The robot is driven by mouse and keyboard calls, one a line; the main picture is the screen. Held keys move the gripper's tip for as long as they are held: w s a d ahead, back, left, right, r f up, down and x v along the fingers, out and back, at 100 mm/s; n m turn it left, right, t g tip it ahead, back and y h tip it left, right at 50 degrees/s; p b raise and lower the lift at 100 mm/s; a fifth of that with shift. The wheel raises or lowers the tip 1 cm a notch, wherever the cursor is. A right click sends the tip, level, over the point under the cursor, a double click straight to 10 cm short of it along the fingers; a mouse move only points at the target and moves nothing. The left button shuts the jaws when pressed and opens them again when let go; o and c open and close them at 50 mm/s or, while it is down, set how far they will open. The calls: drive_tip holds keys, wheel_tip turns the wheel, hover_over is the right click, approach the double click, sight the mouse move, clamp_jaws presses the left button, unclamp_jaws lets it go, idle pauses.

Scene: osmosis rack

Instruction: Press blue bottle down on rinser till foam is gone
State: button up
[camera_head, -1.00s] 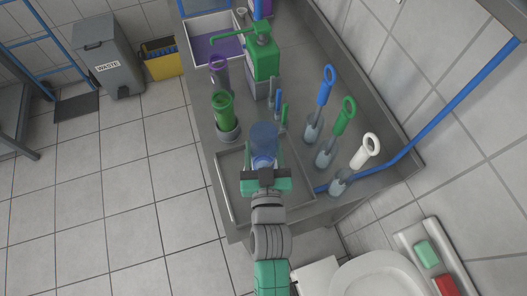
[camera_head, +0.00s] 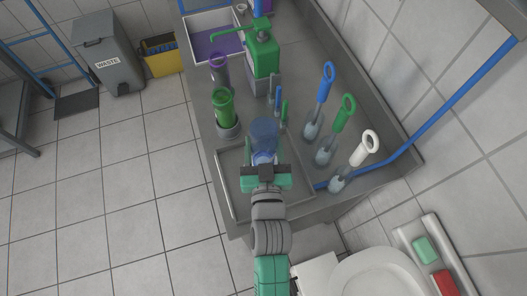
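The translucent blue bottle (camera_head: 264,134) is at the end of my gripper (camera_head: 264,160), over the grey sink basin (camera_head: 232,190). Its darker blue end points away from my arm, and a paler band shows close to the gripper. My gripper seems to be shut around the near part of the bottle; the fingers are mostly hidden. I cannot make out the rinser under the bottle or gripper. I cannot tell whether the bottle touches anything below. Foam inside the bottle cannot be told at this size.
A green bottle (camera_head: 223,104) and a purple one (camera_head: 219,69) stand at the left edge. A green pump dispenser (camera_head: 262,55) stands behind. Blue (camera_head: 321,97), green (camera_head: 339,122) and white (camera_head: 361,155) handled brushes stand to the right in clear holders.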

sight(264, 151)
drive_tip(key=shift+r+p, duration=1.3)
drive_tip(key=shift+r, duration=0.2)
drive_tip(key=shift+r, duration=0.1)
